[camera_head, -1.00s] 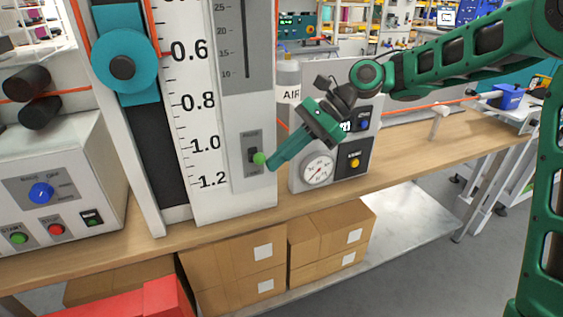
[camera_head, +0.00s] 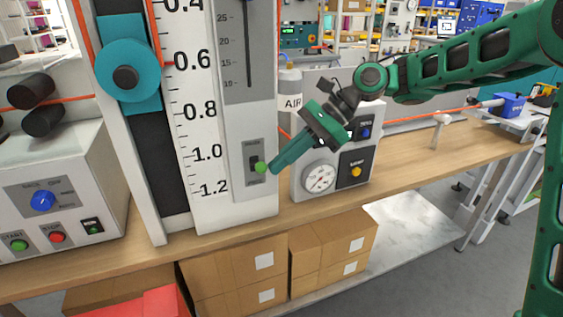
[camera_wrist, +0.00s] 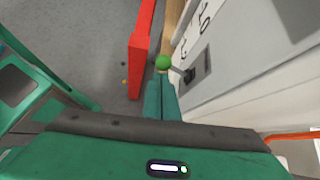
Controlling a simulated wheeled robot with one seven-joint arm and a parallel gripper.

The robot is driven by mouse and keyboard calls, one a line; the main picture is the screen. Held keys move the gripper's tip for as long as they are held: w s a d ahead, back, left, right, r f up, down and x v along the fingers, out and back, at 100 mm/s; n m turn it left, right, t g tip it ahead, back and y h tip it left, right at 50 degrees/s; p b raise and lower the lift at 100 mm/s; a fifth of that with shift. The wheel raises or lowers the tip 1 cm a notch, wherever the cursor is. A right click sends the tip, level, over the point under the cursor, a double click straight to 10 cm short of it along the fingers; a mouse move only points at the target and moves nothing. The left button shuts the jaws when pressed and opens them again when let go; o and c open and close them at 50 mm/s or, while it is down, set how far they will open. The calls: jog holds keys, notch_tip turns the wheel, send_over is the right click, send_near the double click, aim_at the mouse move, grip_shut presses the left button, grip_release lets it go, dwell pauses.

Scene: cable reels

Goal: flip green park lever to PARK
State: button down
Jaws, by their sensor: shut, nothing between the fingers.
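The green park lever knob (camera_head: 261,167) sticks out from a dark slot plate (camera_head: 254,158) low on the grey panel beside the printed scale. It also shows in the wrist view as a green ball (camera_wrist: 163,62) on a short stem from the slot. My gripper (camera_head: 271,169) is shut and empty, reaching in from the right, its fingertips right at the knob. In the wrist view my gripper's closed fingertips (camera_wrist: 160,78) lie just below the ball. I cannot tell whether they touch it. The plate's lettering is too small to read.
An AIR bottle (camera_head: 289,90) is behind. A control box (camera_head: 60,185) is at left.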

jog(key=w+d+r, duration=0.4)
jog(key=w+d, duration=0.1)
jog(key=d, duration=0.4)
jog(key=shift+d, duration=0.35)
jog(key=shift+w, duration=0.1)
jog(key=s+d+f+n+t+h, duration=0.1)
jog(key=s+d+f+t+h, duration=0.2)
jog(key=d, duration=0.7)
jog(key=s+d+f+n+t+h, duration=0.1)
jog(key=s+d+f+n+h, duration=0.25)
jog(key=d, duration=0.65)
jog(key=s+d+f+h, duration=0.1)
jog(key=s+d+f, duration=0.1)
jog(key=s+d, duration=0.3)
jog(key=s+d+f+n, duration=0.1)
jog(key=s+d, duration=0.4)
jog(key=s, duration=0.6)
jog(key=s+d+f+h, duration=0.1)
jog(key=s+d+f, duration=0.2)
jog(key=s+d, duration=0.2)
jog(key=s, duration=0.3)
jog(key=shift+s+d+f+g+h, duration=0.2)
jog(key=shift+s+g+h, duration=0.1)
jog(key=shift+s+h, duration=0.1)
